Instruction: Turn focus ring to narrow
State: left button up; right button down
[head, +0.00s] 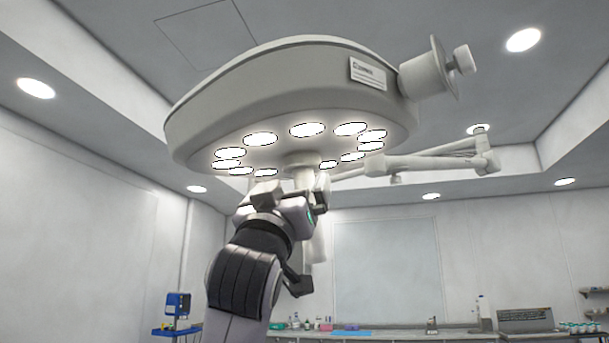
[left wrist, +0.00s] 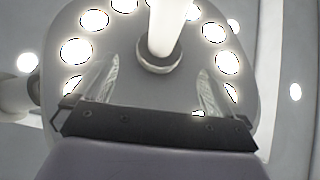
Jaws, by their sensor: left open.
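A large grey surgical lamp (head: 290,85) hangs overhead, its underside set with several bright round lights. A white handle (head: 318,248) hangs from its centre, partly hidden behind my left gripper (head: 292,192). In the left wrist view the handle (left wrist: 170,25) runs out of the top edge. A metallic ring (left wrist: 158,62) circles the handle's base at the lamp; it looks like the focus ring, but no markings are readable. My left gripper (left wrist: 155,75) is open, its fingers apart on either side of the ring's line of sight, nothing between them. Contact is not visible. My right gripper is out of view.
A jointed white support arm (head: 420,160) extends right behind the lamp. A round knob (head: 464,60) sticks out of the lamp's right side. A counter (head: 400,334) with small bottles and a blue device (head: 178,304) are far back. Air below the lamp's right side is free.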

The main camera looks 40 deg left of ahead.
aim_at(299, 172)
pick_arm(q)
jog(key=p+x, duration=0.3)
jog(key=x, duration=0.3)
jog(key=shift+s+r, duration=0.1)
jog(key=shift+s, duration=0.05)
jog(key=shift+w+a+r, duration=0.1)
jog(key=shift+w+r, duration=0.2)
jog(key=shift+w, duration=0.1)
jog(key=c, duration=1)
